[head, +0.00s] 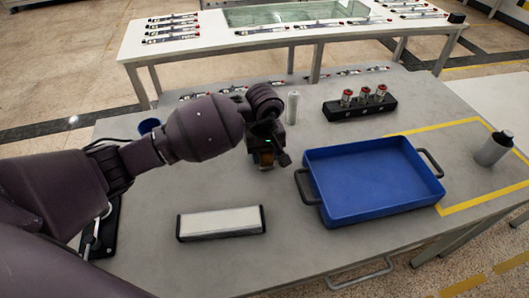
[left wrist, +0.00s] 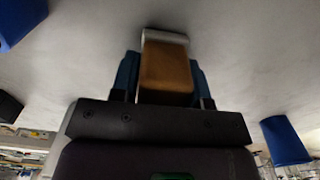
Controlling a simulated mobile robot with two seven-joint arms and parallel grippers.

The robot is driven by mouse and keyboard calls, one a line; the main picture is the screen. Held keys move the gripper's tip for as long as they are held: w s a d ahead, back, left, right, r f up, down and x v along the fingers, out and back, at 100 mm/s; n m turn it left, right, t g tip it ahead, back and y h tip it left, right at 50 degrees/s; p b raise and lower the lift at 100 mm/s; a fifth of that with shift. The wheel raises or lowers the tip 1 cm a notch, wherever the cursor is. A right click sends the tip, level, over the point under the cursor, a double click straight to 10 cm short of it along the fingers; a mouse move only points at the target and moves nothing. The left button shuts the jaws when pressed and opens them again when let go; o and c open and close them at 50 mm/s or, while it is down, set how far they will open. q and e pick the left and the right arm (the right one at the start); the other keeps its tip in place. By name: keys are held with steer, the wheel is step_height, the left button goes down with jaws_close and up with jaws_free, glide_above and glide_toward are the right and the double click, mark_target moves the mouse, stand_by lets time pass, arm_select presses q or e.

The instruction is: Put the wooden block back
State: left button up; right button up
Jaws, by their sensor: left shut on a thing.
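The wooden block (left wrist: 167,70) is orange-brown and sits between the blue fingers of my left gripper (left wrist: 160,78) in the left wrist view. A pale edge shows at its far end. In the head view my left gripper (head: 265,157) points down over the grey table, left of the blue tray, and is shut on the block. Only a small part of the block (head: 266,158) shows there. I cannot tell whether the block touches the table. My right gripper is in neither view.
The blue tray (head: 312,182) is empty. A white-topped bar (head: 221,222) lies in front of my left gripper. A white cylinder (head: 293,107) stands behind it. A black holder (head: 359,109) with red-topped pieces, a blue cup (head: 149,126) and a grey cylinder (head: 494,148) are also on the table.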

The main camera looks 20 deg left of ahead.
arm_select(q)
steer(key=o, duration=1)
steer(key=shift+f, duration=0.1)
steer(key=shift+c, duration=0.2)
step_height(320, 180, up, 12)
steer(key=shift+r+p, duration=0.15)
steer(key=shift+p, duration=0.6)
